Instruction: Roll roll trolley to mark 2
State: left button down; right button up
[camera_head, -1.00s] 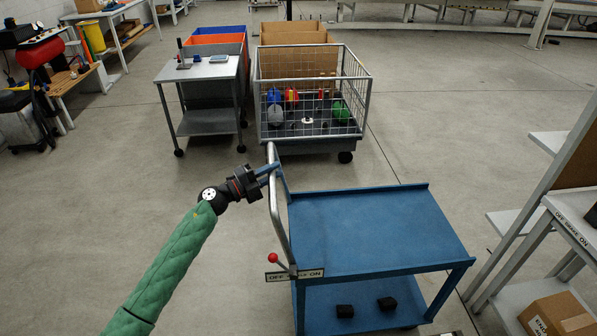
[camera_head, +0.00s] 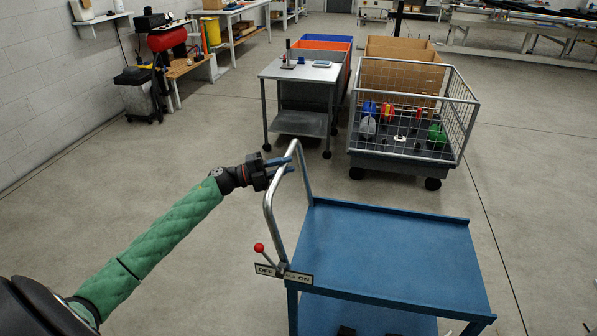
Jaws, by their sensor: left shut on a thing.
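The blue roll trolley (camera_head: 390,248) stands in front of me at the lower right, with a flat top deck and a lower shelf. Its bent grey handle (camera_head: 269,207) rises at its left end. A brake lever with a red knob (camera_head: 259,248) and an "OFF BRAKE ON" plate (camera_head: 284,273) sit below the handle. My left gripper (camera_head: 283,167) is shut on the handle near its upper bend. My green left arm reaches in from the left. The trolley's wheels and floor mark 2 are not visible. My right gripper is not in view.
A wire cage cart (camera_head: 465,130) with coloured items stands behind the trolley. A grey table cart (camera_head: 300,71) stands left of it, with orange and blue bins (camera_head: 325,43) behind. A bench (camera_head: 190,69) lines the left wall. The floor at left (camera_head: 110,175) is clear.

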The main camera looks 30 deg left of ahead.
pick_arm(q)
jog(key=shift+s+a, duration=0.15)
jog(key=shift+a, duration=0.35)
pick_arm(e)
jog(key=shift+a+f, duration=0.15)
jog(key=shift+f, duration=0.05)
pick_arm(q)
jog(key=c, duration=1.3)
grip_release()
jog(key=shift+o, duration=0.2)
jog(key=shift+a, duration=0.1)
jog(key=b+v, duration=0.2)
jog(key=v, duration=0.5)
jog(key=shift+s+a, duration=0.2)
jog(key=shift+a, duration=0.1)
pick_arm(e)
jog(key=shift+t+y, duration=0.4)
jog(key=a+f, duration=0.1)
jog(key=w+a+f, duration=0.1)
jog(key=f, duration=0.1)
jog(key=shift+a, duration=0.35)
pick_arm(q)
jog(key=shift+f, duration=0.1)
